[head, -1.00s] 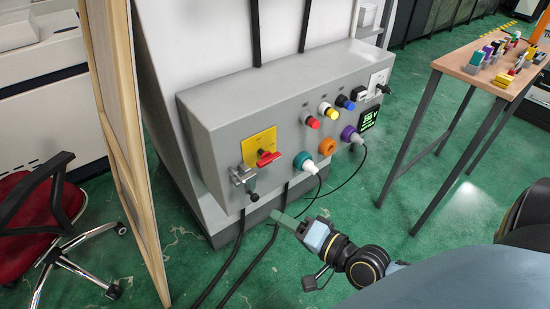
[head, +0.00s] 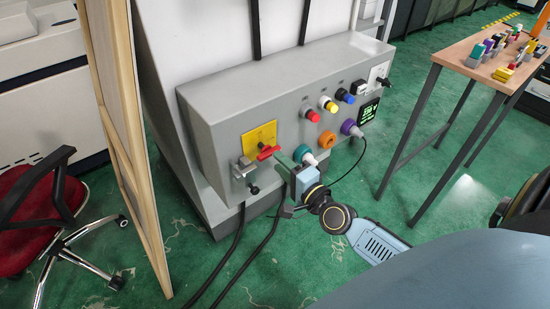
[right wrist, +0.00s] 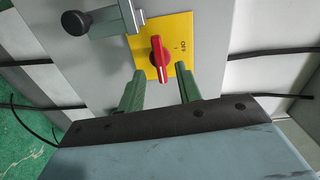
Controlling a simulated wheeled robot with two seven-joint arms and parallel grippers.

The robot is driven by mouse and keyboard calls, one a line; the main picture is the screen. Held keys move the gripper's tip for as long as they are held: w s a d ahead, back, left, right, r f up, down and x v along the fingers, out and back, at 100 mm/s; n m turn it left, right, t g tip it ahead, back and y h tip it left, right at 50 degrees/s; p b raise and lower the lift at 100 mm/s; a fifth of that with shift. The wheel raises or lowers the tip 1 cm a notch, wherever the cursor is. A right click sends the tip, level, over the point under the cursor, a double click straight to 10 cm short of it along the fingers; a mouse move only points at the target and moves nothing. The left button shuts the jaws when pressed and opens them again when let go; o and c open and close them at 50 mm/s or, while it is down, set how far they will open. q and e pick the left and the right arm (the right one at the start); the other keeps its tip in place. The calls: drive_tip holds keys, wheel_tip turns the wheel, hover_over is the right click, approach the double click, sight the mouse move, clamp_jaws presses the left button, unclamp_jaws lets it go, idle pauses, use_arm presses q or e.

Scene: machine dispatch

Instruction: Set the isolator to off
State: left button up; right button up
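The isolator is a red rotary handle (head: 268,152) on a yellow plate (head: 258,138), on the front of a grey panel box. In the right wrist view the red handle (right wrist: 160,58) points mostly up and down the picture. Markings including "OFF" show to its right on the yellow plate (right wrist: 180,28). My right gripper (right wrist: 160,78) is open; its two green fingers lie on either side of the handle's lower end, with gaps between. In the head view my right gripper (head: 281,165) is right at the handle and partly covers the panel. My left gripper is not in view.
A metal latch with a black knob (head: 253,189) is just left of the handle; its knob also shows in the right wrist view (right wrist: 75,22). Teal (head: 305,154), orange (head: 327,139) and purple (head: 350,128) sockets sit to the right, with push buttons above. Black cables hang below.

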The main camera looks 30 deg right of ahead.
sight(265, 150)
drive_tip(key=w, duration=0.3)
drive_tip(key=shift+w+a, duration=0.1)
